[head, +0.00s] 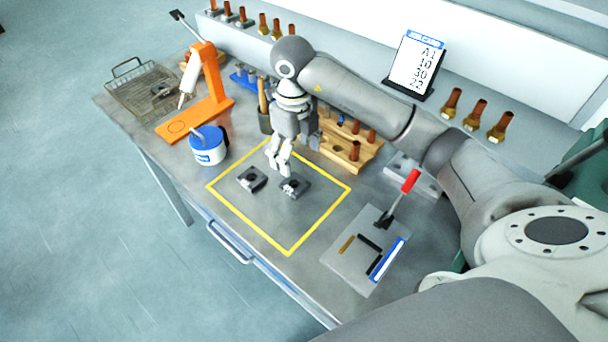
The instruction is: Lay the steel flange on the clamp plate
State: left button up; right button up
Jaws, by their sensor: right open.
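Two small dark metal parts lie inside the yellow outline on the table: a left part (252,179) and a right part (294,186). They look alike and too small to tell which is the steel flange. The grey plate (348,262) with a red-handled clamp (387,217) at its back edge appears to be the clamp plate. It lies to the right of the outline and bears dark strips, a brass-coloured strip and a blue-and-white strip. My right gripper (279,170) is open and empty, pointing down just behind the two parts. My left gripper is out of view.
A blue-and-white tub (208,146), an orange stand (210,90) and a wire basket (128,91) stand at the left. A wooden rack (340,150) with copper-coloured pieces is behind my right gripper. The front of the yellow outline (289,253) is clear.

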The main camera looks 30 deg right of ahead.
aim_at(295, 186)
jog(key=f, duration=0.1)
jog(key=a+f, duration=0.1)
jog(key=f, duration=0.1)
jog(key=shift+s+f+p, duration=0.15)
jog(key=shift+s+p, duration=0.05)
jog(key=shift+p, duration=0.15)
jog(key=shift+w+d+f, duration=0.1)
jog(key=shift+d+f, duration=0.05)
jog(key=shift+f, duration=0.1)
jog(key=shift+d+f+p, duration=0.1)
jog(key=shift+f+p, duration=0.2)
jog(key=shift+f, duration=0.05)
notch_tip(295, 186, down, 3)
jog(key=shift+f+p, duration=0.15)
jog(key=shift+p, duration=0.7)
jog(key=shift+f, duration=0.6)
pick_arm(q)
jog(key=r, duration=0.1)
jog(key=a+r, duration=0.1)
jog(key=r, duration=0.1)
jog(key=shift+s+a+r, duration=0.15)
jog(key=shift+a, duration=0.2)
pick_arm(e)
jog(key=shift+c, duration=1)
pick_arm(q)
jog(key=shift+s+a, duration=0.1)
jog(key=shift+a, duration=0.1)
pick_arm(e)
jog(key=c, duration=1.3)
